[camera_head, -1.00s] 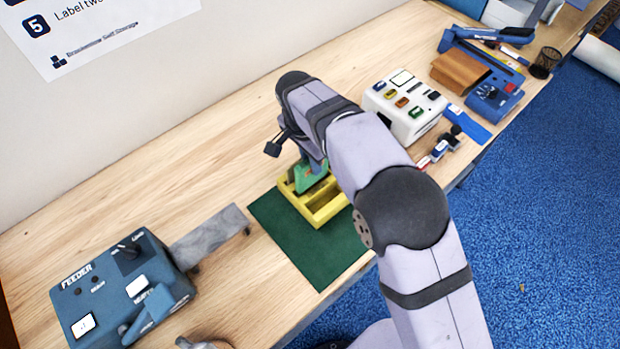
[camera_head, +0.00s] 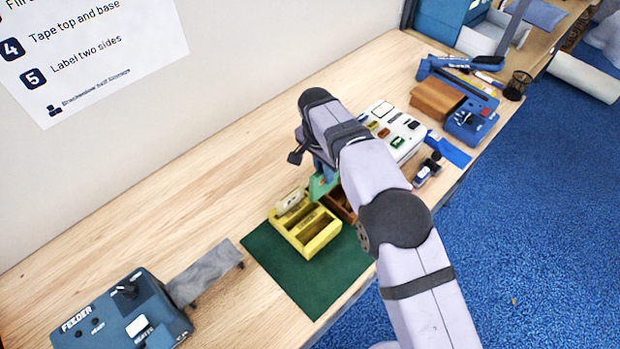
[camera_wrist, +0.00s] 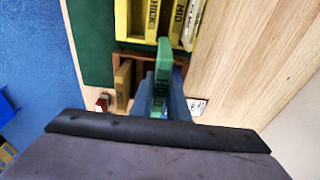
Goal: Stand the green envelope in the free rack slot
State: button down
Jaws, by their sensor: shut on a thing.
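The green envelope (camera_head: 322,186) is held upright in my gripper (camera_head: 321,166), raised beside the yellow rack. In the wrist view the envelope (camera_wrist: 163,75) stands on edge between my blue fingers (camera_wrist: 158,98), with dark lettering on its side. The yellow rack (camera_head: 309,246) sits on the green mat; a pale item (camera_head: 289,203) stands in its back slot, and other slots look empty. Its dividers carry lettering in the wrist view. A brown wooden rack (camera_head: 342,207) is just right of it, partly hidden by my arm. In the wrist view it (camera_wrist: 150,57) lies under the envelope and holds a tan item (camera_wrist: 123,82).
The green mat (camera_head: 300,280) is clear in front, as is the tabletop behind the racks.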

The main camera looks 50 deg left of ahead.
jog(key=w+d+r+p, duration=0.1)
jog(key=w+d+p, duration=0.1)
jog(key=w, duration=0.5)
jog(key=shift+w+p, duration=0.15)
jog(key=shift+p, duration=0.4)
jog(key=shift+f, duration=0.15)
jog(key=shift+f+b, duration=0.55)
jog(key=shift+f, duration=0.3)
jog(key=shift+f+b, duration=1.3)
dwell(1.4)
jog(key=shift+f, duration=0.35)
jog(key=shift+f+b, duration=0.55)
jog(key=shift+b, duration=0.1)
